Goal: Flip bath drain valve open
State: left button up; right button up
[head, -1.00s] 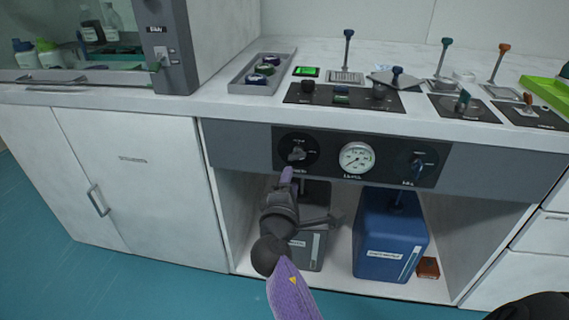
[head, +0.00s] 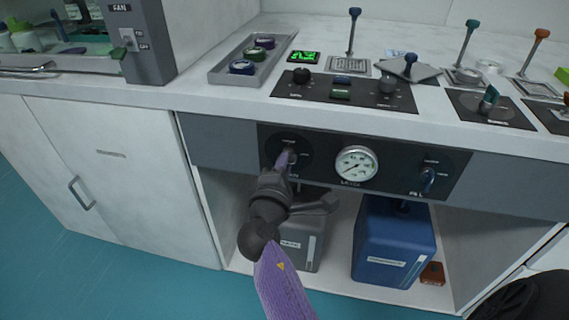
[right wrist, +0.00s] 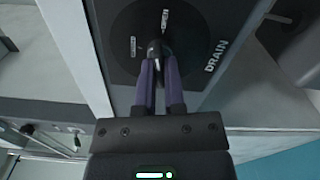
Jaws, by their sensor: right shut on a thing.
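The drain valve (head: 289,143) is a dark round dial with a small lever, at the left of the black panel on the bench front. My right gripper (head: 284,160), with purple fingers, is at the dial in the head view. The right wrist view shows the gripper (right wrist: 157,66) shut on the dark lever (right wrist: 154,48), one finger on each side. The fingers hide part of the lever. My left gripper is not in view.
A round gauge (head: 356,163) and another valve (head: 428,178) sit to the right on the same panel. A grey container (head: 307,250) and a blue container (head: 392,240) stand in the open bay below. The benchtop above holds levers and a tray (head: 225,72).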

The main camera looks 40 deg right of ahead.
grip_shut()
pick_arm(q)
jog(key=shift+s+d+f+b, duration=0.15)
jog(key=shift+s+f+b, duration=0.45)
jog(key=shift+b, duration=0.2)
pick_arm(e)
jog(key=m, duration=0.3)
jog(key=o, duration=0.6)
grip_release()
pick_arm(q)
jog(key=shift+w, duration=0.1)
pick_arm(e)
jog(key=shift+o, duration=0.2)
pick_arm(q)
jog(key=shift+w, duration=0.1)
